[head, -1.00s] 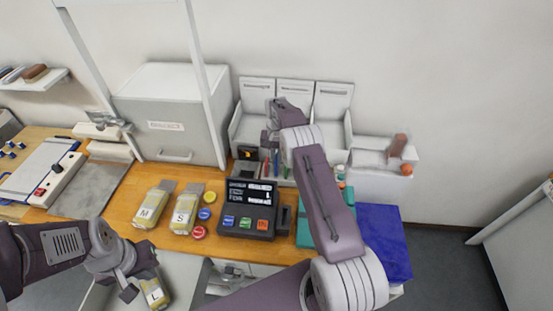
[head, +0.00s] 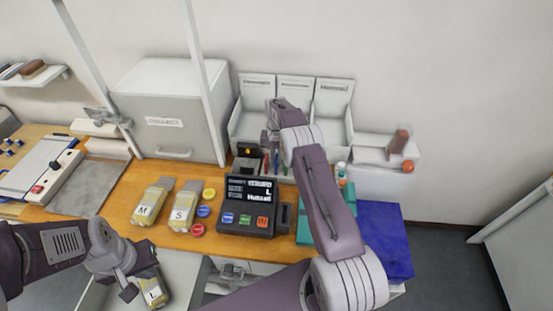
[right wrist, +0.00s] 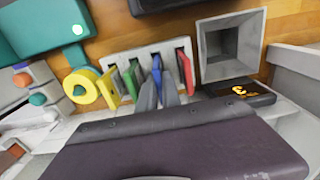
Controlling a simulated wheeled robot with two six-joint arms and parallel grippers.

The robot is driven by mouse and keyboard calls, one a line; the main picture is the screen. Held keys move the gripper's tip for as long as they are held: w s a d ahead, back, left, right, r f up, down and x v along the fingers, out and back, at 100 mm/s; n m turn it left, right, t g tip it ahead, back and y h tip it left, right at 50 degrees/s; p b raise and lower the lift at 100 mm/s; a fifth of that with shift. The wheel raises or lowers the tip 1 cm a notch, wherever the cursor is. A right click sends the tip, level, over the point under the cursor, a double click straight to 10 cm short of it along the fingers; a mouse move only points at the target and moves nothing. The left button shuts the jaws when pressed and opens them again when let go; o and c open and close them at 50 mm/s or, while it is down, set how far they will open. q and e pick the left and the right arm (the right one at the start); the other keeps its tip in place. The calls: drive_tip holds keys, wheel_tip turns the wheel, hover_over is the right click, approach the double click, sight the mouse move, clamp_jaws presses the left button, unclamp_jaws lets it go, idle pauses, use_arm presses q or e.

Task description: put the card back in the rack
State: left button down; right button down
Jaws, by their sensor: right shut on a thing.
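The card rack (right wrist: 112,62) is a pale slotted block; it stands behind the dark terminal in the head view. In the right wrist view it holds a green card (right wrist: 136,70) and a red card (right wrist: 186,68), with a yellow ring-ended piece (right wrist: 88,86) at its left end. My right gripper (right wrist: 158,92) is shut on a blue card (right wrist: 157,66), which is upright at the rack between the green and red ones. How deep it sits is hidden. My left gripper (head: 138,280) is at a package marked L (head: 152,292); its grip is unclear.
The terminal (head: 248,190) with coloured buttons stands in front of the rack. Packages M (head: 149,205) and S (head: 183,207) lie to its left. A square grey holder (right wrist: 243,40) is beside the rack. White bins (head: 255,120) stand behind; a teal box (head: 305,225) is at right.

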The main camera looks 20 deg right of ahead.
drive_tip(key=shift+f, duration=0.3)
idle(0.4)
drive_tip(key=c, duration=1.5)
unclamp_jaws()
drive_tip(key=shift+o, duration=0.2)
drive_tip(key=shift+r+p, duration=2.75)
drive_tip(key=shift+r, duration=1.85)
drive_tip(key=shift+f, duration=0.1)
